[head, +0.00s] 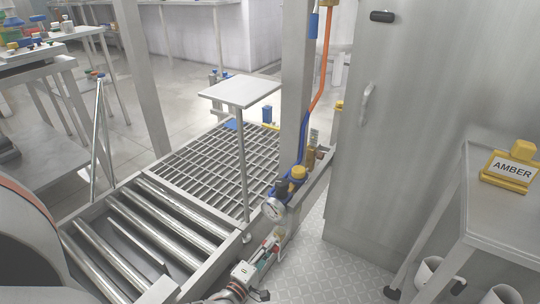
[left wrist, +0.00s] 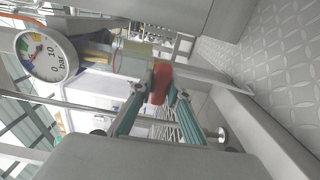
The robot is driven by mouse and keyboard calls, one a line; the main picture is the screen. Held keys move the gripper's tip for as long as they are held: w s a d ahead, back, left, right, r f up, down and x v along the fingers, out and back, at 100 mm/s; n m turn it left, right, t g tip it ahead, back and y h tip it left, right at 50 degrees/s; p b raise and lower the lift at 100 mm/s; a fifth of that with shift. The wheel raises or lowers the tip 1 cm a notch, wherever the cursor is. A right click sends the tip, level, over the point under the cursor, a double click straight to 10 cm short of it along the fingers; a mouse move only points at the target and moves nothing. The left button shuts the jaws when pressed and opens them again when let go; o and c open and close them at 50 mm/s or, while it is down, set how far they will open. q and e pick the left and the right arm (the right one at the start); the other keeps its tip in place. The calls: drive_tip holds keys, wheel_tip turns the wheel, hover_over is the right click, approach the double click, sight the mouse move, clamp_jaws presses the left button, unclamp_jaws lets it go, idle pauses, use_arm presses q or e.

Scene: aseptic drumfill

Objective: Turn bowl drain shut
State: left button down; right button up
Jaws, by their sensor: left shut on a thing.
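The bowl drain shows as a red handle (left wrist: 160,82) in the left wrist view, below a pale yellowish bowl (left wrist: 135,58). My left gripper (head: 268,248) is low in the middle of the head view, under the pressure gauge. In the left wrist view its teal fingers (left wrist: 160,98) close from both sides on the red handle. The handle's lower end is hidden between the fingers. The round gauge (head: 273,208) has a white face; it also shows in the left wrist view (left wrist: 46,55). My right gripper is not in view.
A yellow-topped blue fitting (head: 297,174) stands above the gauge by a post with an orange hose (head: 323,70). A roller conveyor (head: 150,230) and grating (head: 200,165) lie left. A grey cabinet (head: 400,130) and a table with an AMBER sign (head: 508,170) stand right.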

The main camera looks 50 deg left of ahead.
use_arm(q)
drive_tip(key=shift+m, duration=0.3)
drive_tip(key=c, duration=1.9)
unclamp_jaws()
drive_tip(key=v, duration=1.2)
drive_tip(key=shift+s+f, duration=0.1)
